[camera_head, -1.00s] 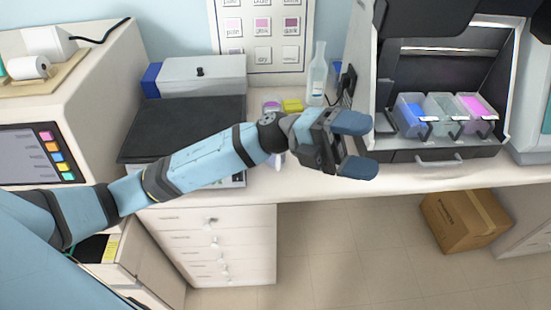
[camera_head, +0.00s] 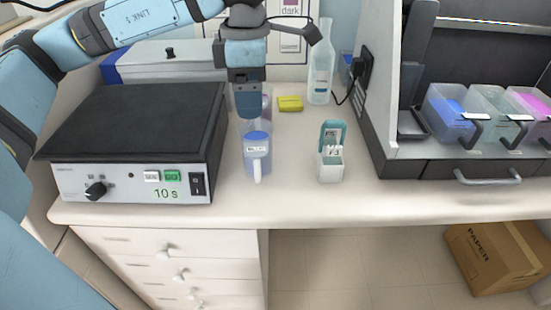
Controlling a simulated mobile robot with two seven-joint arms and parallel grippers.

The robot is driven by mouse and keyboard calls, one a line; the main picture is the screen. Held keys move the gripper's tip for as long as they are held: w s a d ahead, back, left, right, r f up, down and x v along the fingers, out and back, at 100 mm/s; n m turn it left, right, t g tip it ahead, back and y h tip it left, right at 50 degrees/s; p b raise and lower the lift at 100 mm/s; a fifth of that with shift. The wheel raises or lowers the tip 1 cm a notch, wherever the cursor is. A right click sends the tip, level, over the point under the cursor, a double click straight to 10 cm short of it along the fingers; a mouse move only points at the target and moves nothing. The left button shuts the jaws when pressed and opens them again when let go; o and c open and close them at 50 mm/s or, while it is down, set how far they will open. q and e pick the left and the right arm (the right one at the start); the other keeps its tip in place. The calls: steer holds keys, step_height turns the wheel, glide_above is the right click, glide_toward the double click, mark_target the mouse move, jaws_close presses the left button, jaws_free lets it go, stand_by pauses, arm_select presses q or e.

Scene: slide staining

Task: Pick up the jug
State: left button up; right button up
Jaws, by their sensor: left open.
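The jug (camera_head: 257,165) is a clear vessel with blue inside, a white label and a pale handle facing me. It stands upright on the white bench, right of the hot plate. My left gripper (camera_head: 248,104) points down from above, just behind and above the jug's top, overlapping its upper part in the picture. It is open; its fingers are seen nearly edge-on, and I cannot tell whether they touch the jug. A clear container behind the gripper is partly hidden. My right gripper is not in view.
A black-topped hot plate (camera_head: 140,115) stands left. A white slide rack with a teal handle (camera_head: 331,165) stands right of the jug. A yellow sponge (camera_head: 290,103) and a clear bottle (camera_head: 320,75) are behind. A cabinet with coloured dishes (camera_head: 450,125) is at right. The bench front is clear.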

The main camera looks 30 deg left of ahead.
mark_target(256, 149)
arm_select(q)
steer(key=shift+w+d+f+b, duration=0.1)
steer(key=shift+f+b, duration=0.3)
steer(key=shift+f, duration=3.05)
steer(key=shift+w+f+b, duration=0.1)
steer(key=shift+f+b, duration=0.3)
steer(key=shift+f, duration=3.05)
steer(key=c, duration=1.3)
step_height(256, 149, up, 20)
steer(key=shift+r+p, duration=0.1)
steer(key=shift+p, duration=1.1)
steer(key=shift+c, duration=0.2)
